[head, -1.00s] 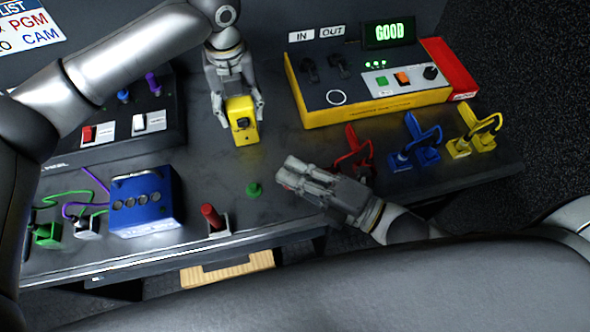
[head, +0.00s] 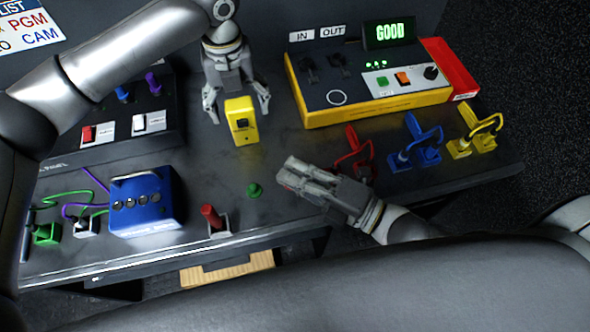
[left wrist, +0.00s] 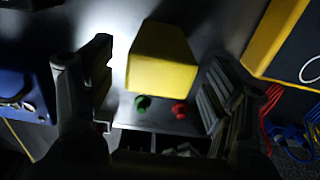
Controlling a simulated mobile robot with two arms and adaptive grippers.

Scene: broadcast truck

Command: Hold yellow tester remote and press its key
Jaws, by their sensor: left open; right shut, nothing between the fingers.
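The yellow tester remote (head: 241,124) stands on the dark bench top, with a dark key on its front face. It also shows in the left wrist view (left wrist: 162,60), between the two spread fingers and touching neither. My left gripper (head: 238,112) is open, with one finger on each side of the remote. My right gripper (head: 287,175) is shut and empty, above the bench in front and to the right of the remote. In the left wrist view the key cannot be made out.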

